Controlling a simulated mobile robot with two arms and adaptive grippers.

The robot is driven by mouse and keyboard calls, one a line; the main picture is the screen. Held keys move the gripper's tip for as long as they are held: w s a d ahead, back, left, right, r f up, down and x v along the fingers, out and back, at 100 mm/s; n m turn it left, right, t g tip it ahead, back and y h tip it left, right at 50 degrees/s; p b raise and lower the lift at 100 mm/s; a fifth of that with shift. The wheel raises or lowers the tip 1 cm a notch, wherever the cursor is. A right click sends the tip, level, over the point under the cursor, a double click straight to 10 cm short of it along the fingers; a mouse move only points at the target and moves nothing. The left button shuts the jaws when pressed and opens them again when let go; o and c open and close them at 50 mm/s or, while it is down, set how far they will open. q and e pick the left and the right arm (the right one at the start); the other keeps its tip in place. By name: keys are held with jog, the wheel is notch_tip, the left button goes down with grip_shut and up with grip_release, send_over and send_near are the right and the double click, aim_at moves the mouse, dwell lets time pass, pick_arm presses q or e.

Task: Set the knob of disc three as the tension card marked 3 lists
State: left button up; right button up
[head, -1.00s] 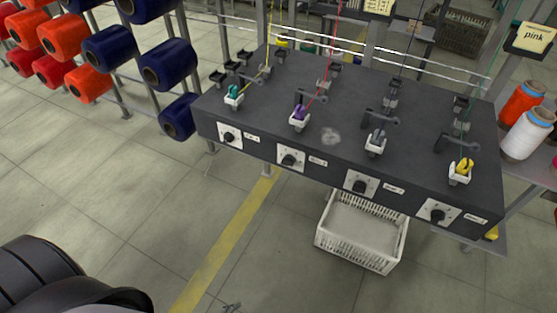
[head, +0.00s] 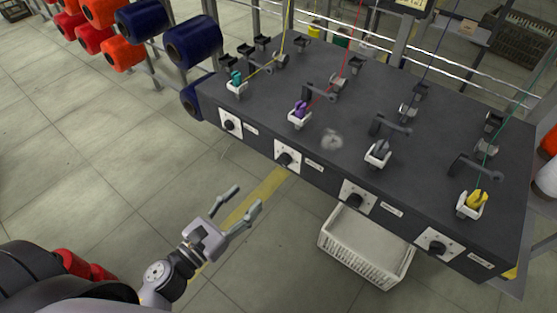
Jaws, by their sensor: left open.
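Several black knobs on white square plates run along the front face of the dark winding table (head: 340,115). The third from the left (head: 354,199) sits between the second knob (head: 287,159) and the rightmost knob (head: 436,246). A small white label (head: 392,210) is beside the third knob; its print is too small to read, as is the knob's pointer setting. No card marked 3 can be made out. My left gripper (head: 248,196) is open and empty, in front of the table and left of the third knob, apart from it. My right gripper is not in view.
A white crate (head: 345,262) stands on the floor below the third knob. Bobbins in white holders and threaded guide arms stand on the table top. Blue and orange yarn cones (head: 194,42) hang on a rack at the upper left. The floor at left is clear.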

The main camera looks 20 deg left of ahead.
aim_at(281, 163)
pick_arm(q)
jog(key=p+x, duration=0.3)
jog(key=x, duration=1.1)
jog(key=shift+w, duration=0.1)
jog(key=shift+f, duration=0.1)
jog(key=shift+c, duration=0.5)
grip_shut()
